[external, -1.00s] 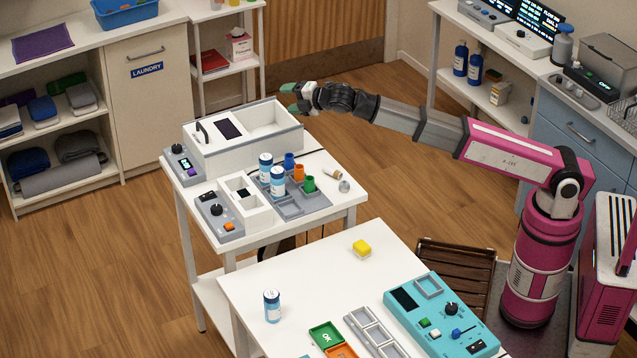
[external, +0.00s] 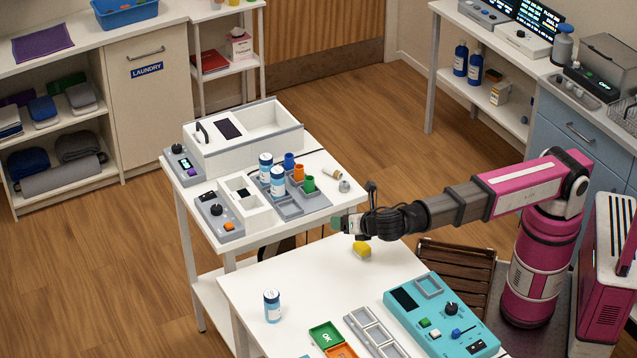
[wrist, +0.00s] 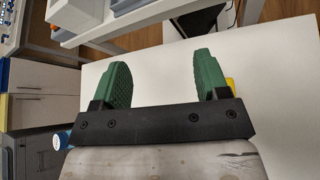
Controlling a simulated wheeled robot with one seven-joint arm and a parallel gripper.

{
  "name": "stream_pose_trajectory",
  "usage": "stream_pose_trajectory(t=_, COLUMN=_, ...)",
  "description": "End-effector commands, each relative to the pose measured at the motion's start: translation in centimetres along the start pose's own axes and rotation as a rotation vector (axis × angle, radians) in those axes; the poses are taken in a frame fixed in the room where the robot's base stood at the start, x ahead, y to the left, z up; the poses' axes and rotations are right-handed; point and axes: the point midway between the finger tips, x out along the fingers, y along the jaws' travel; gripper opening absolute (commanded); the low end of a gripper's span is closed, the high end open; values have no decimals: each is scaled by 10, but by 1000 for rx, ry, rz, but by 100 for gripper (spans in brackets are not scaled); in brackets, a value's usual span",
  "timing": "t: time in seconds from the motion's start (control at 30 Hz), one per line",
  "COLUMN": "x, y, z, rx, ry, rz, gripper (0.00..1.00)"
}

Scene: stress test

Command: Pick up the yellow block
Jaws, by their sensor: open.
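The yellow block (external: 362,250) lies on the near white table (external: 290,277), close to its far right edge. My gripper (external: 338,224) is above that far edge, a little up and left of the block in the external view, and the wrist partly covers the block's top. In the wrist view my gripper (wrist: 160,80) shows two green fingers spread apart with nothing between them. There the block (wrist: 231,84) shows only as a sliver outside the right finger, mostly hidden behind it.
A white and blue bottle (external: 272,306) stands on the near table. A teal control box (external: 440,315), grey tray (external: 371,331) and green bin (external: 325,336) are toward the front. The far table (external: 335,200) holds bottles, cups and a white box. The middle of the near table is clear.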

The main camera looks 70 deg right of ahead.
Motion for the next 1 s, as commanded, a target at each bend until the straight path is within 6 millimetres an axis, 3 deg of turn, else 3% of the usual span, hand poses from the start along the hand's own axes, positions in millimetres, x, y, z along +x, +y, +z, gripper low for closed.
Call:
stream_pose_trajectory(t=0.03, x=-16, y=-10, z=-18, rx=-47, ry=-11, rz=-17, gripper=68)
stream_pose_trajectory(t=0.2, x=-59, y=-38, z=-61, rx=-182, ry=-65, rz=-86, gripper=68)
stream_pose_trajectory(t=0.47, x=-96, y=-64, z=-92, rx=-288, ry=-120, rz=-144, gripper=68)
stream_pose_trajectory(t=0.67, x=-90, y=-68, z=-92, rx=-297, ry=-127, rz=-152, gripper=68)
stream_pose_trajectory(t=1.0, x=-46, y=-73, z=-86, rx=-296, ry=-125, rz=-151, gripper=68)
